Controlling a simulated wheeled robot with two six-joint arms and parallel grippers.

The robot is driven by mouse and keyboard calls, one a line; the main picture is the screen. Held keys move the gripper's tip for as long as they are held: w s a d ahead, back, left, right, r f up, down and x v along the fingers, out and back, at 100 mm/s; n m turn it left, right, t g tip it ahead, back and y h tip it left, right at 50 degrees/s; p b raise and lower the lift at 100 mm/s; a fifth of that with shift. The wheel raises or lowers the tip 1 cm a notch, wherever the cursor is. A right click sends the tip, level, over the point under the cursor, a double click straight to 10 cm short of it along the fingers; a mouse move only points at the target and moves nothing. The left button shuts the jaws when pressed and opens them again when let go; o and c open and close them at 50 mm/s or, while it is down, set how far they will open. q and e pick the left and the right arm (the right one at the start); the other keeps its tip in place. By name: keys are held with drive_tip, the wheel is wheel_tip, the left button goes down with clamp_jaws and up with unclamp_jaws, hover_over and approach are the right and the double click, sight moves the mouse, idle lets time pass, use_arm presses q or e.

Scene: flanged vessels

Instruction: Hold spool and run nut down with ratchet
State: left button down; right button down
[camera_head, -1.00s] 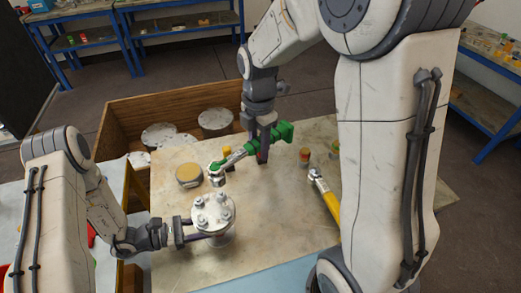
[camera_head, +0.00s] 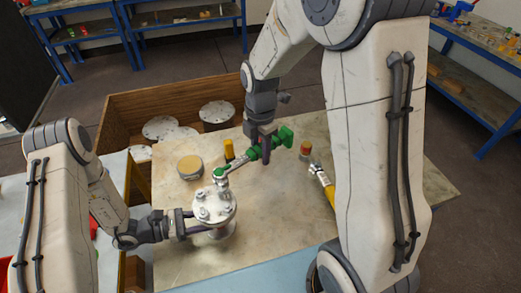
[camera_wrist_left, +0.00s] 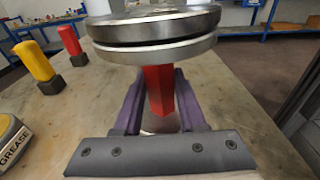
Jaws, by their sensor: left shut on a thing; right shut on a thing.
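The spool (camera_head: 214,210) stands upright on the worktop, a metal vessel with several studs and nuts on its top flange. My left gripper (camera_head: 207,231) is shut on its body below the flange. The left wrist view shows the two stacked flange discs (camera_wrist_left: 155,32) and the red body (camera_wrist_left: 160,88) between the purple fingers. My right gripper (camera_head: 263,143) is shut on the green ratchet (camera_head: 250,155) at its handle. The ratchet head (camera_head: 221,178) is at a nut on the flange's far edge; whether the socket is fully seated I cannot tell.
A wooden crate (camera_head: 118,112) with metal flanges stands behind. The worktop's front is clear.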

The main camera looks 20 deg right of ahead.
drive_tip(key=shift+f, duration=1)
drive_tip(key=s+m, duration=1.1)
drive_tip(key=r, duration=0.5)
drive_tip(key=shift+s+a, duration=0.1)
drive_tip(key=shift+a, duration=0.3)
idle(0.4)
use_arm(q)
drive_tip(key=shift+c, duration=2)
unclamp_jaws()
